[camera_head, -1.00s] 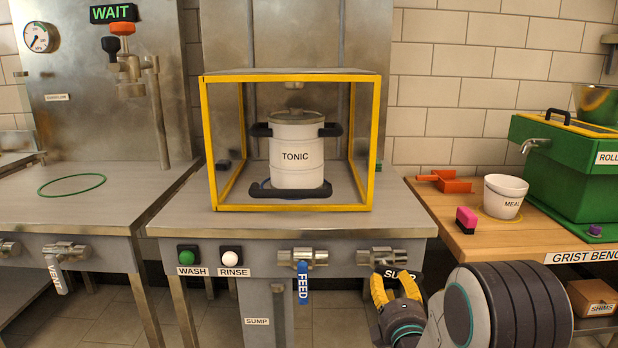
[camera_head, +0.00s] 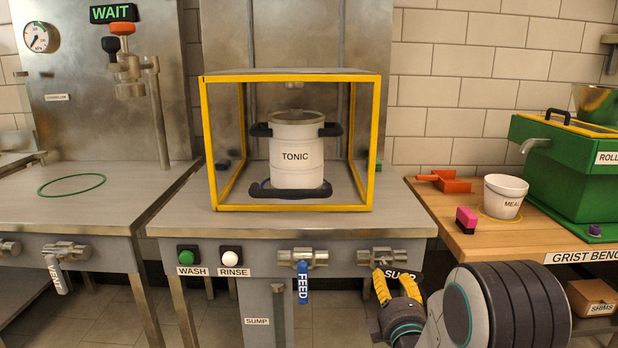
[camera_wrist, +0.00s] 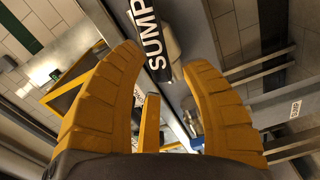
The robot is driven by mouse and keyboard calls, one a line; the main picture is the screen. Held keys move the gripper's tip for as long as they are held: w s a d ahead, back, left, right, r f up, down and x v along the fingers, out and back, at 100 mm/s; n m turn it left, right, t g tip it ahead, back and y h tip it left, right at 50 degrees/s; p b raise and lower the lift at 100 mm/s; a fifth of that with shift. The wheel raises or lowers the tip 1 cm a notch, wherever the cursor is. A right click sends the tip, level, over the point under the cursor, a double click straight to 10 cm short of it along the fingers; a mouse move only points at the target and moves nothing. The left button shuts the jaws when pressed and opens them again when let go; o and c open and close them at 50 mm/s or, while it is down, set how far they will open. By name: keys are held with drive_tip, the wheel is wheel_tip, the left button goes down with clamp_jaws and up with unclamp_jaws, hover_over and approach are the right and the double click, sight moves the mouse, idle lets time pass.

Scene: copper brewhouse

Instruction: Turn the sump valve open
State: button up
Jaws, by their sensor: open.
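The sump valve (camera_head: 382,257) is a metal fitting at the right of the counter's front face. Its dark lever with the white word SUMP (camera_head: 403,274) points right and slightly down, partly hidden by my gripper. My gripper (camera_head: 393,279) is open just below the valve, its yellow fingers up by the lever. In the wrist view the SUMP lever (camera_wrist: 150,42) shows beyond and between the spread fingertips (camera_wrist: 160,62), nearer the left finger. I cannot tell whether a finger touches it.
The blue FEED lever (camera_head: 303,281) hangs down left of the sump valve. The green WASH button (camera_head: 188,254) and white RINSE button (camera_head: 232,256) are farther left. A yellow-framed cage (camera_head: 292,208) encloses the TONIC pot (camera_head: 296,172) above. The wooden grist bench (camera_head: 470,242) stands right.

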drive_tip(key=shift+w, duration=1)
drive_tip(key=shift+o, duration=0.2)
drive_tip(key=c, duration=0.7)
drive_tip(key=shift+f, duration=0.1)
clamp_jaws()
drive_tip(key=n, duration=0.3)
drive_tip(key=o, duration=0.7)
unclamp_jaws()
drive_tip(key=shift+c, duration=0.2)
